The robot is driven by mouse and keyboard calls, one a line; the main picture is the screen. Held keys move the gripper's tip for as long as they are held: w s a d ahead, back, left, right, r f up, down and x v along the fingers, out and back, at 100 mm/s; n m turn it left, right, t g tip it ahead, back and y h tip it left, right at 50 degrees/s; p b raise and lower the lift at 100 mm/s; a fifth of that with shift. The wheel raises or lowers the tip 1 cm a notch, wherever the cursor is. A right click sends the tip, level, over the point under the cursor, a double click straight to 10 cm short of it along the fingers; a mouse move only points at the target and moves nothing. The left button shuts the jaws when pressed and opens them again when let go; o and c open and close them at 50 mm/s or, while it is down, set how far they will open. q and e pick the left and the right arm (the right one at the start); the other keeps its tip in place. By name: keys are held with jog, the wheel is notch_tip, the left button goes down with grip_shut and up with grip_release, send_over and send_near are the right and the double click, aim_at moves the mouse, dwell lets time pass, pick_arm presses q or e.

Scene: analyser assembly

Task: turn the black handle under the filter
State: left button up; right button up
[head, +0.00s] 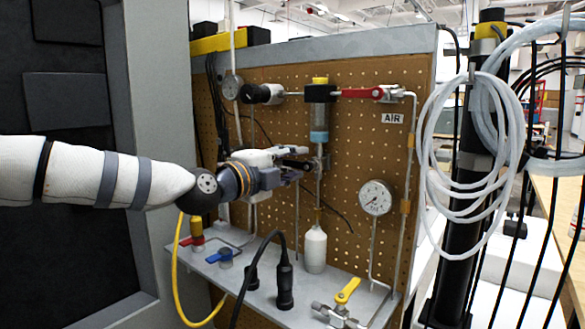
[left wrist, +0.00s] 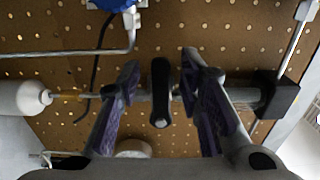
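The filter (head: 319,115) is mounted on the pegboard, with a yellow top, a black body and a translucent bluish bowl. My left gripper (head: 300,164) is just below the bowl, in front of the vertical pipe. In the left wrist view the black handle (left wrist: 160,92) lies between the two open fingers of my left gripper (left wrist: 158,72), with a visible gap on each side. The filter (left wrist: 276,95) shows at the right there. In the head view the fingers largely hide the handle. My right gripper is in neither view.
A white bottle (head: 315,249) hangs below on the same pipe. A pressure gauge (head: 375,198) and a red lever (head: 362,93) are to the right. Blue (head: 220,256) and yellow (head: 347,291) valve handles and black plugs (head: 284,280) stand on the shelf below.

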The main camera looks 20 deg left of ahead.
pick_arm(q)
grip_shut()
jog(key=shift+n, duration=0.3)
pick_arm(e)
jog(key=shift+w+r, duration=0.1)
pick_arm(q)
jog(key=n, duration=0.1)
jog(key=f+n, duration=0.1)
jog(key=n, duration=0.1)
jog(key=shift+s+d+n+p, duration=0.1)
jog(key=shift+n+p, duration=0.2)
jog(key=shift+p, duration=0.1)
jog(key=shift+s+d+f+n+p, duration=0.2)
jog(key=shift+d+f+n+p, duration=0.25)
jog(key=shift+n, duration=1.8)
jog(key=shift+s+d+f+n+p, duration=0.25)
jog(key=shift+d+f+n, duration=0.35)
jog(key=shift+n, duration=1.7)
jog(key=shift+s+d+f+n+p, duration=0.3)
jog(key=shift+d+n, duration=0.35)
jog(key=shift+n, duration=1.6)
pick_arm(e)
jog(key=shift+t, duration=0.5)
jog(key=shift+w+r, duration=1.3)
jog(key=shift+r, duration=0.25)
